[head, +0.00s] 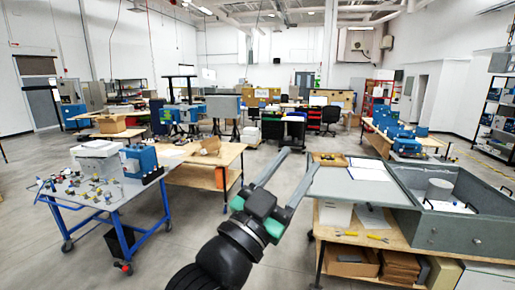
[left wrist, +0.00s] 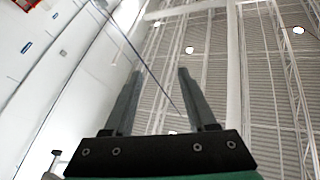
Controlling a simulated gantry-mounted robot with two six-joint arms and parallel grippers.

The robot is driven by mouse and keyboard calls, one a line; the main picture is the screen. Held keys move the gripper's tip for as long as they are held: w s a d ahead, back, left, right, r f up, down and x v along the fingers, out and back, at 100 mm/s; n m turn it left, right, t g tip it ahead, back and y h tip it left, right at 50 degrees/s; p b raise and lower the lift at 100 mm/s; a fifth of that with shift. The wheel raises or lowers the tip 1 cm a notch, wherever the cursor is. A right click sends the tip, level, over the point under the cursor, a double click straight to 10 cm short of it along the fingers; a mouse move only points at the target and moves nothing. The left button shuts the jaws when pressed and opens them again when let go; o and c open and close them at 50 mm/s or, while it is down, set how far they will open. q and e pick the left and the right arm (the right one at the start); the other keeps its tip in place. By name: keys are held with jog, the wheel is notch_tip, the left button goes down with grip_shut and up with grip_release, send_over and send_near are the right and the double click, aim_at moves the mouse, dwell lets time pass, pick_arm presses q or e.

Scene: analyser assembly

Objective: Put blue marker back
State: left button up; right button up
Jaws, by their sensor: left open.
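My left gripper (head: 298,160) reaches up from the bottom middle of the head view, its two grey fingers spread and nothing between them. In the left wrist view the same fingers (left wrist: 162,76) point up toward the ceiling, apart and empty. In the head view the gripper appears in front of the aisle, left of a workbench with a grey panel (head: 345,186). I cannot make out a blue marker for certain in either view. A white sheet (head: 366,163) lies at the panel's back edge. My right gripper is not in view.
A large open grey case (head: 455,228) stands on the right bench, with a white cylinder (head: 439,189) inside. Yellow-handled tools (head: 377,238) lie at that bench's front. A blue-framed cart (head: 140,228) with small parts stands left. Floor between them is open.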

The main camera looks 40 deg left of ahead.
pick_arm(q)
jog(key=s+d+r+n+t+h+p, duration=0.1)
jog(key=s+d+r+t, duration=0.1)
jog(key=s+r, duration=0.3)
jog(key=s+d+r+n+t+h+p, duration=0.1)
jog(key=s+d+r+t, duration=0.1)
jog(key=s+r, duration=0.4)
jog(key=s, duration=0.3)
jog(key=shift+s+d+h, duration=0.15)
jog(key=shift+d+h, duration=0.1)
jog(key=shift+h, duration=0.15)
